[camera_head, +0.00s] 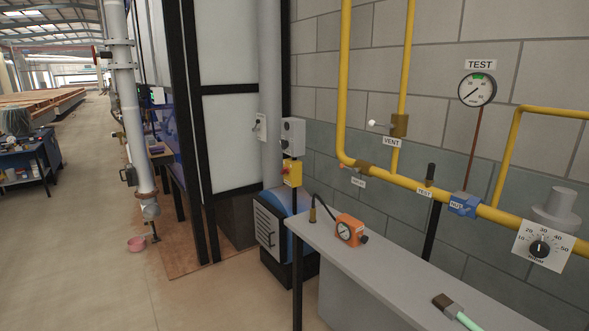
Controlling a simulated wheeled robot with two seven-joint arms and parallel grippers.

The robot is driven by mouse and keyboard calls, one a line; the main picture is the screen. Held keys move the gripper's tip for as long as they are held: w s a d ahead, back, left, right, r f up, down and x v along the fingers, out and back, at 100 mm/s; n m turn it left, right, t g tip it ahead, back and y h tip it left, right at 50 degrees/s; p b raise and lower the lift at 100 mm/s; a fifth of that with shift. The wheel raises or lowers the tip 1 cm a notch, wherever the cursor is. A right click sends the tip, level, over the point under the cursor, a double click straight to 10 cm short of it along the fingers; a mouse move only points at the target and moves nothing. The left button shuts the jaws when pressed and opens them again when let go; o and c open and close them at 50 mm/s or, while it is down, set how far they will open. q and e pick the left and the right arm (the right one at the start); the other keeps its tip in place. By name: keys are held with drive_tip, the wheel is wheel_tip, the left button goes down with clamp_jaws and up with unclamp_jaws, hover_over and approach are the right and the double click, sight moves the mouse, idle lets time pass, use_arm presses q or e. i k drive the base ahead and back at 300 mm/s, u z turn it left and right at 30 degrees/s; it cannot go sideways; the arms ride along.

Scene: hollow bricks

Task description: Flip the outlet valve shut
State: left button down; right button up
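A yellow gas pipe (411,184) runs along the block wall. At its lower left bend sits a brass valve (362,168) with a small lever pointing left; the white label (358,183) below it is too small to read surely. Further right on the pipe is a blue fitting (465,204), its small label also unclear. I cannot tell which of them is the outlet valve. Another brass valve (400,126), with a white-tipped lever pointing left, is on the vertical branch above the VENT label (392,142). Neither of my grippers is in view.
A grey bench (375,269) stands before the pipe, bearing an orange gauge (350,230) and a brush (458,312). A round TEST gauge (477,90), a dial panel (542,247) and a grey regulator (557,209) are at right. Open floor (215,300) lies left of the bench.

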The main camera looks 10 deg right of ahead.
sight(355, 171)
drive_tip(key=u, duration=0.1)
drive_tip(key=i, duration=0.9)
drive_tip(key=z, duration=0.2)
